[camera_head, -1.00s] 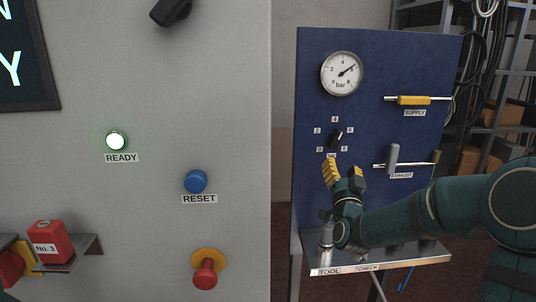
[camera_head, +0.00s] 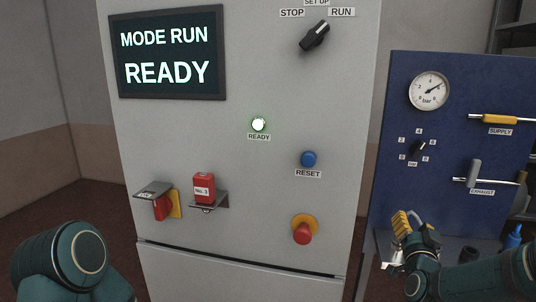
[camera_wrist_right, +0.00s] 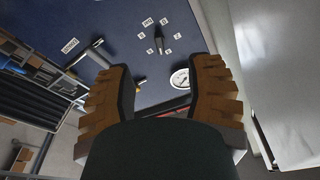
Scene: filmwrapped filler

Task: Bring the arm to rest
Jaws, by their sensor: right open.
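My right gripper (camera_head: 408,226) is in front of the lower left part of the blue panel (camera_head: 400,190) in the head view. Its yellow-brown fingers are open and empty. In the right wrist view the gripper (camera_wrist_right: 160,85) has its two fingers spread apart, with the dark selector knob (camera_wrist_right: 159,40) and the gauge (camera_wrist_right: 181,78) seen beyond them. The fingers look apart from the panel's fittings. A teal part of my left arm (camera_head: 70,262) shows at the lower left of the head view; the left gripper is out of frame.
The grey cabinet (camera_head: 240,200) carries a screen (camera_head: 165,55) reading MODE RUN READY, a lit READY lamp (camera_head: 258,124), a blue RESET button (camera_head: 308,158), a red stop button (camera_head: 302,234) and a red No. 3 block (camera_head: 203,188). Supply (camera_head: 499,119) and exhaust (camera_head: 474,172) handles stick out from the panel.

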